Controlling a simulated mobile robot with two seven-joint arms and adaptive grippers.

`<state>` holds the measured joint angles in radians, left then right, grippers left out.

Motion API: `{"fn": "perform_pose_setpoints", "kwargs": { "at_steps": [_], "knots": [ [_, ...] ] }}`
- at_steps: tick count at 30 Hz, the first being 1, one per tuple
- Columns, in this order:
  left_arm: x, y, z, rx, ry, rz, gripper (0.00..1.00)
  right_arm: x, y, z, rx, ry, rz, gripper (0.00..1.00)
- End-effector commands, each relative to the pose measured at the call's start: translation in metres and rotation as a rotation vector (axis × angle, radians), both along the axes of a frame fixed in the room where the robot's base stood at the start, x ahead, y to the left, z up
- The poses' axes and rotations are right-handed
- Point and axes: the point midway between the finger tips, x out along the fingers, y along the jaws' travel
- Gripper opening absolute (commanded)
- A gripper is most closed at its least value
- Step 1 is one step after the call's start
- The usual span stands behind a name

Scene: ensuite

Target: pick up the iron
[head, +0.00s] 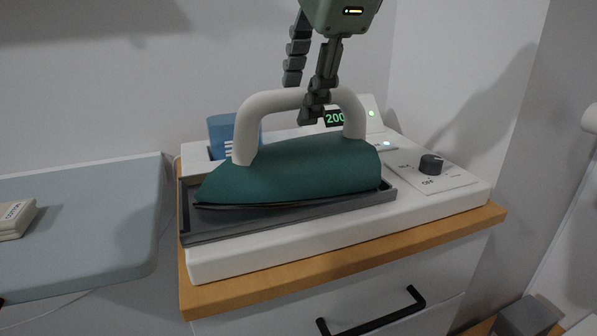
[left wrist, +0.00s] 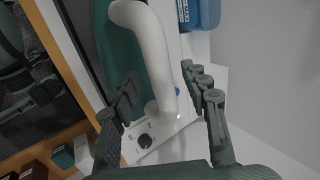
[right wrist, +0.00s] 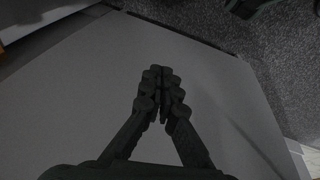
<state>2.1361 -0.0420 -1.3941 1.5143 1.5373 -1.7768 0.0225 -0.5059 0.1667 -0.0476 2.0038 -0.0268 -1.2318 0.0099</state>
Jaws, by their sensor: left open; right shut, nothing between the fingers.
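The iron (head: 290,172) has a teal body and a thick white arched handle. It rests in a dark grey tray (head: 220,231) on a white station, its pointed end to the left. My left gripper (head: 302,100) is open above it, one finger in front of the handle and the other behind. In the left wrist view, the iron's white handle (left wrist: 152,55) runs between the two spread fingers of the gripper (left wrist: 165,97); I cannot tell if they touch it. My right gripper (right wrist: 160,92) is shut and empty, over a plain pale surface, away from the iron.
The white station (head: 430,210) has a green display and a dark knob (head: 431,164), on a wood-topped cabinet (head: 350,258) with a black drawer handle. A blue container (head: 222,130) stands behind the iron. A grey-blue ironing board (head: 90,225) is at left. Walls close in behind and right.

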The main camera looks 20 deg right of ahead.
Motion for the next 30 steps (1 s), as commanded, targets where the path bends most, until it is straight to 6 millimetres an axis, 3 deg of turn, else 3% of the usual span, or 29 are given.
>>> {"fn": "perform_pose_setpoints", "kwargs": {
  "at_steps": [4,12,23,30],
  "knots": [
    [0.0095,0.0008,-0.0135,-0.002,0.001,0.001,0.46,0.0003,-0.0015,-0.0002,-0.002,0.0,0.0,0.0],
    [0.0109,0.0007,-0.0156,-0.002,0.0,0.001,0.45,0.0019,-0.0079,-0.0003,-0.013,-0.001,-0.002,0.0],
    [0.0107,0.0005,-0.0153,-0.002,0.0,0.001,0.0,0.0051,-0.0094,0.0006,-0.016,-0.006,-0.001,0.0],
    [0.0107,0.0005,-0.0151,-0.003,0.0,0.001,0.0,0.0046,-0.0084,0.0003,-0.015,-0.005,0.001,0.0]
  ]
}}
